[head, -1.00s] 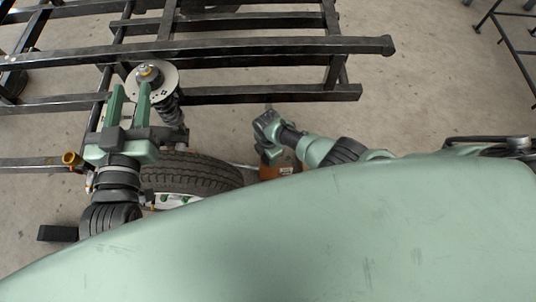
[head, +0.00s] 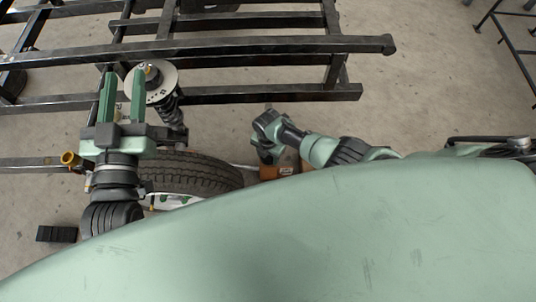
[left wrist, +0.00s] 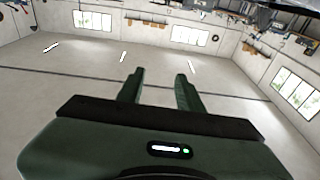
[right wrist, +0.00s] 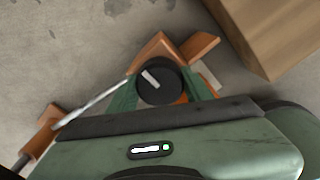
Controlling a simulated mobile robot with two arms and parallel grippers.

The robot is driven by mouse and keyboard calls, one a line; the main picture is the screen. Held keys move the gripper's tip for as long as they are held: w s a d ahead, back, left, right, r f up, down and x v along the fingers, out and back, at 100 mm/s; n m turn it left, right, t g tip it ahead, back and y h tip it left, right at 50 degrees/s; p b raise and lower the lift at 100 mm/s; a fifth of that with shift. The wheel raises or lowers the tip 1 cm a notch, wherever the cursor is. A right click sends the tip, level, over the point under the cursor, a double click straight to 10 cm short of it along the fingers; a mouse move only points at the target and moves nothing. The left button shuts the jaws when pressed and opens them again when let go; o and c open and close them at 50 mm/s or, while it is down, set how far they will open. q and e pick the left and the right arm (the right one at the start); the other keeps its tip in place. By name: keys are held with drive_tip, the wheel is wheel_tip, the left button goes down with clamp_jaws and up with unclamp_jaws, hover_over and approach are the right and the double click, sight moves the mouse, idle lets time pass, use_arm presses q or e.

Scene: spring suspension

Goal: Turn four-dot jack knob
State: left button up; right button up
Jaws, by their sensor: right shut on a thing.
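The jack (head: 270,172) is an orange body low on the floor, largely hidden in the head view by my right gripper (head: 263,152). In the right wrist view the orange jack (right wrist: 160,45) carries a round black knob (right wrist: 158,90) with a white bar mark. My right gripper (right wrist: 158,78) is shut on the knob, with a green finger on each side of it. Dots on the jack cannot be made out. My left gripper (head: 123,82) is open and empty, pointing up beside the coil strut's round top plate (head: 160,90).
A black tube frame (head: 250,48) crosses the back. A tyre (head: 190,168) lies between my arms. A metal rod (right wrist: 95,102) runs from the jack to another orange part (right wrist: 42,132). A cardboard box (right wrist: 275,35) stands close by.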

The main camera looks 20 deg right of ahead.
drive_tip(key=o, duration=1.4)
drive_tip(key=shift+r, duration=0.1)
wheel_tip(320, 180, up, 4)
drive_tip(key=p, duration=0.2)
drive_tip(key=shift+f+p, duration=0.25)
drive_tip(key=shift+p, duration=0.05)
wheel_tip(320, 180, up, 4)
drive_tip(key=shift+f+p, duration=0.1)
drive_tip(key=shift+p, duration=1.05)
use_arm(q)
drive_tip(key=s+a+f+g+y, duration=0.2)
drive_tip(key=s+f+g, duration=0.4)
drive_tip(key=f, duration=0.3)
drive_tip(key=s+a+f+g+y, duration=0.2)
drive_tip(key=s+a+f+g, duration=0.2)
drive_tip(key=f, duration=0.5)
drive_tip(key=shift+s+f+n+g, duration=0.3)
drive_tip(key=shift+s+g, duration=0.95)
drive_tip(key=shift+g, duration=0.35)
